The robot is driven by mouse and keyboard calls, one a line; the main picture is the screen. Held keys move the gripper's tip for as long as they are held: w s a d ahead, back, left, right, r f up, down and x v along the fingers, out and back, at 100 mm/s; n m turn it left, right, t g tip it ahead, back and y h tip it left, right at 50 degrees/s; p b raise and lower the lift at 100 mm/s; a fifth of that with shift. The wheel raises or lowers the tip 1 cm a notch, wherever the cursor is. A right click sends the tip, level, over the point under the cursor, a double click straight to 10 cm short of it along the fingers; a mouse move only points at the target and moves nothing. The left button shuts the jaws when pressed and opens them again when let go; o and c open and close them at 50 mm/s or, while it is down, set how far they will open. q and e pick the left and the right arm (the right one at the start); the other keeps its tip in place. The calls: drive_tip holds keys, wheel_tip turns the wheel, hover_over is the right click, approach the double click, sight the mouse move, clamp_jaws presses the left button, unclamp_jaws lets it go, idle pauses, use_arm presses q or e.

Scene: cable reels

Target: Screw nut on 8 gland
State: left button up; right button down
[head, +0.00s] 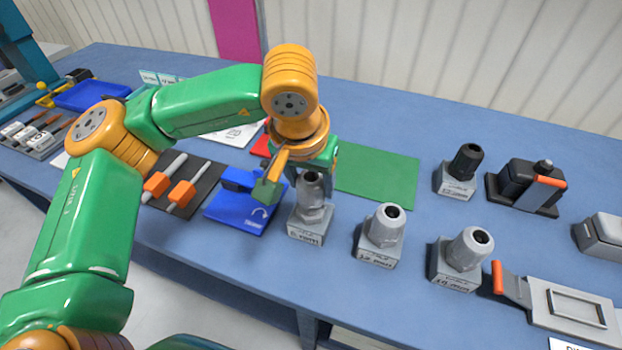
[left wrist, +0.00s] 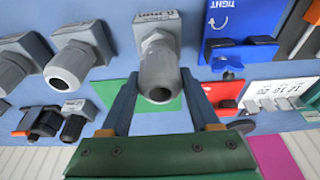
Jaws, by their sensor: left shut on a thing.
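The grey cable gland (head: 312,210) stands upright on a grey block whose label looks like 8 mm, near the front middle of the bench. Its domed nut (left wrist: 158,80) is on top, with its open mouth facing the left wrist camera. My left gripper (head: 292,183) comes down at this gland from behind. In the left wrist view the two fingers of my left gripper (left wrist: 158,72) lie on either side of the nut, and it is shut on it. In the head view the far finger is largely hidden. My right gripper is not in view.
Two larger grey glands (head: 382,228) (head: 468,250) stand close on the right. A dark gland (head: 464,163) stands behind them. A blue block (head: 240,207) marked with a turn arrow is close on the left. A green mat (head: 378,173) lies clear behind.

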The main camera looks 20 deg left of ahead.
sight(308, 181)
use_arm(q)
drive_tip(key=shift+f+b, duration=1.25)
drive_tip(key=shift+f, duration=0.1)
drive_tip(key=o, duration=1.4)
drive_tip(key=v, duration=0.7)
drive_tip(key=shift+r+b, duration=0.1)
drive_tip(key=shift+b, duration=0.2)
